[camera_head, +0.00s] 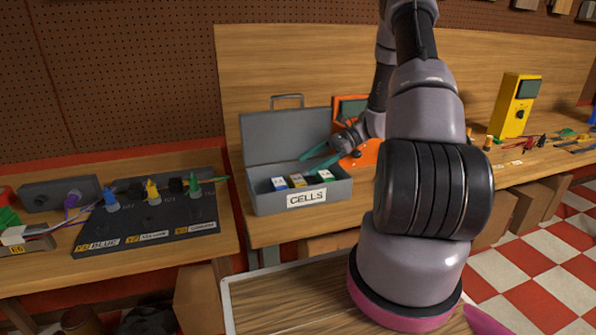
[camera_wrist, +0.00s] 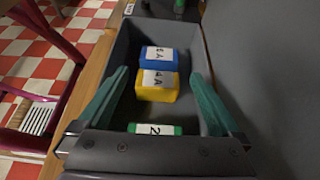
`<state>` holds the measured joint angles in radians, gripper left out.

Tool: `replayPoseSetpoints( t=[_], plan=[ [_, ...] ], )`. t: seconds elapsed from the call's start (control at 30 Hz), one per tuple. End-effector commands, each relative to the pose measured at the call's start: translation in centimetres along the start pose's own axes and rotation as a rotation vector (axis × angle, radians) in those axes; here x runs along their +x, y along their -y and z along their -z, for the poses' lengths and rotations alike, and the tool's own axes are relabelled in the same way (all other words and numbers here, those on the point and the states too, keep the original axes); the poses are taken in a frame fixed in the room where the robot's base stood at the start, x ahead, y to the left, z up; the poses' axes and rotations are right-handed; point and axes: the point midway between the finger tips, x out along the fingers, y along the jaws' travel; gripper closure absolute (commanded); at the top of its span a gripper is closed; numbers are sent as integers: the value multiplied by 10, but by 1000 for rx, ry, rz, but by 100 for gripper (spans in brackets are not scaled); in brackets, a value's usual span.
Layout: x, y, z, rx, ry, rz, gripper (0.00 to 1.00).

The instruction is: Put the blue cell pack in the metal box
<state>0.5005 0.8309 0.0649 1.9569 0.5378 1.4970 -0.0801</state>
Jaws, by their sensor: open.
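The metal box (camera_head: 262,204), grey with a CELLS label, stands on the bench with its lid up. The blue cell pack (camera_head: 279,184) sits inside it at the left end; it also shows in the wrist view (camera_wrist: 157,56), beside a yellow pack (camera_wrist: 156,88). The yellow pack (camera_head: 297,181) and a green pack (camera_head: 325,175) are in the box too. My gripper (camera_head: 313,162) is open, with its teal fingers over the box's right part. In the wrist view my gripper (camera_wrist: 160,75) has a finger on each side of the packs, apart from the blue one.
The raised lid (camera_head: 285,137) stands behind the packs. An orange device (camera_head: 350,108) is close to the box's right. A dark panel with coloured plugs (camera_head: 145,225) lies on the left bench. A yellow meter (camera_head: 514,105) stands at the right.

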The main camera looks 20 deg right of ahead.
Motion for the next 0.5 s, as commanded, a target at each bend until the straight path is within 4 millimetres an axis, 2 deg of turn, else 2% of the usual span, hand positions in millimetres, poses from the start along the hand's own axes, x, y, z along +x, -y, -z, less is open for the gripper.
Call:
replayPoseSetpoints(
  t=[0.1, 0.3, 0.37, 0.5],
  plan=[
    [-11, 0, 0, 0, 0, 1, 0],
    [-16, -1, -5, -13, -12, -6, 0],
    [-18, -2, -15, -40, -36, -15, 0],
    [-25, -12, -60, -168, -150, -61, 0]
  ],
)
